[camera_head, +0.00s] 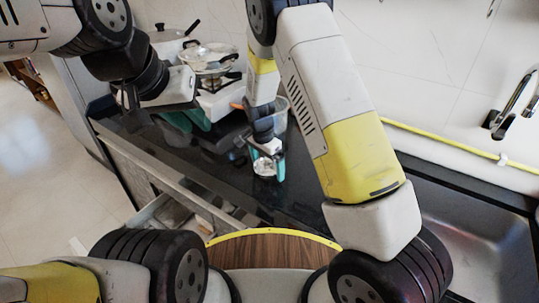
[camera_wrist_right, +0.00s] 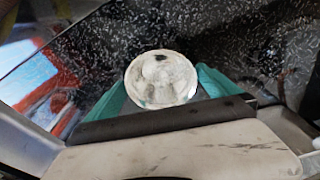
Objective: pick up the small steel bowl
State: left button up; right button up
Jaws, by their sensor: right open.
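The small steel bowl (camera_head: 264,168) stands on the dark counter, seen in the head view below my right gripper (camera_head: 268,164). In the right wrist view the round shiny bowl (camera_wrist_right: 161,79) lies between the two teal fingers of my right gripper (camera_wrist_right: 162,77). The fingers are apart, one at each side of the bowl and close to its rim. I cannot tell whether either touches it. In the head view my left gripper (camera_head: 188,121) is at the upper left, its teal fingers apart above the counter, with nothing seen between them.
Pots with lids (camera_head: 210,56) stand at the back of the dark counter (camera_head: 225,172). A sink (camera_head: 478,240) and a tap (camera_head: 514,105) are at the right. An open drawer (camera_head: 175,215) is in front of the counter. A blurred red and white thing (camera_wrist_right: 35,85) shows in the right wrist view.

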jog(key=shift+w+f, duration=0.1)
jog(key=shift+f, duration=0.5)
jog(key=c, duration=1.3)
jog(key=shift+r, duration=0.1)
